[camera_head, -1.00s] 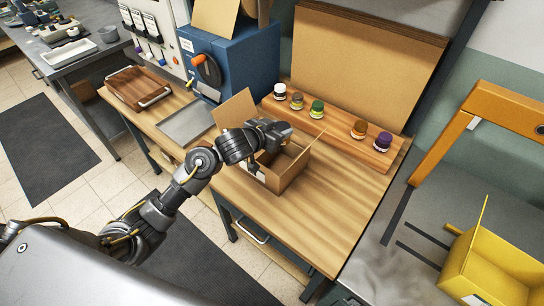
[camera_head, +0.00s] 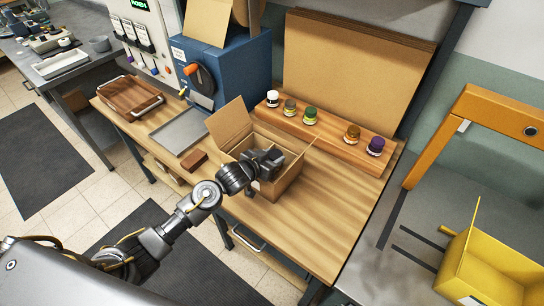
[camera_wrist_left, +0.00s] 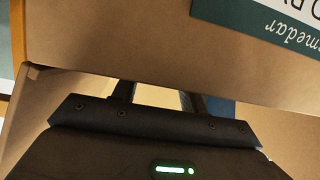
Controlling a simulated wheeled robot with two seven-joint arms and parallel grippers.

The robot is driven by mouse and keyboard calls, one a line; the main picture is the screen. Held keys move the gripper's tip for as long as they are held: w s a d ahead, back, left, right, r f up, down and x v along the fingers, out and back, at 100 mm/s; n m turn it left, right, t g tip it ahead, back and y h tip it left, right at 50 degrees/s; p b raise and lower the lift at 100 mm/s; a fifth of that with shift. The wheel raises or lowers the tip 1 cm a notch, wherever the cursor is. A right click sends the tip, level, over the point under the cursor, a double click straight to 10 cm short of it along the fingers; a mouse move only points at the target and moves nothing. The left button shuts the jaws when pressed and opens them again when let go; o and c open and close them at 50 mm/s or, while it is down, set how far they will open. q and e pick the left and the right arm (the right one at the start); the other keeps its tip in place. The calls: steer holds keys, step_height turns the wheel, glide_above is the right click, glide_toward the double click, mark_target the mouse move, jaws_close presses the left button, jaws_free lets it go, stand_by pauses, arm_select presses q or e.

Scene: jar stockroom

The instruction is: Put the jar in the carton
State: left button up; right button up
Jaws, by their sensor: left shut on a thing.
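The open cardboard carton (camera_head: 284,187) stands on the wooden table, its flaps raised. Cardboard with a green printed label covers the rest. My right gripper is not in view.
Several lidded jars stand on a wooden riser (camera_head: 333,138) behind the carton, with a wider gap mid-row. A brown block (camera_head: 194,160), a grey tray (camera_head: 181,132) and a wooden tray (camera_head: 129,97) lie to the left. The table's right front (camera_head: 310,235) is clear.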

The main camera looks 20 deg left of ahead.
arm_select(q)
steer(key=shift+f, duration=0.6)
steer(key=o, duration=1.1)
steer(key=shift+o, duration=0.2)
steer(key=shift+r, duration=0.25)
steer(key=b+v, duration=0.1)
steer(key=v, duration=1.1)
steer(key=shift+r, duration=0.35)
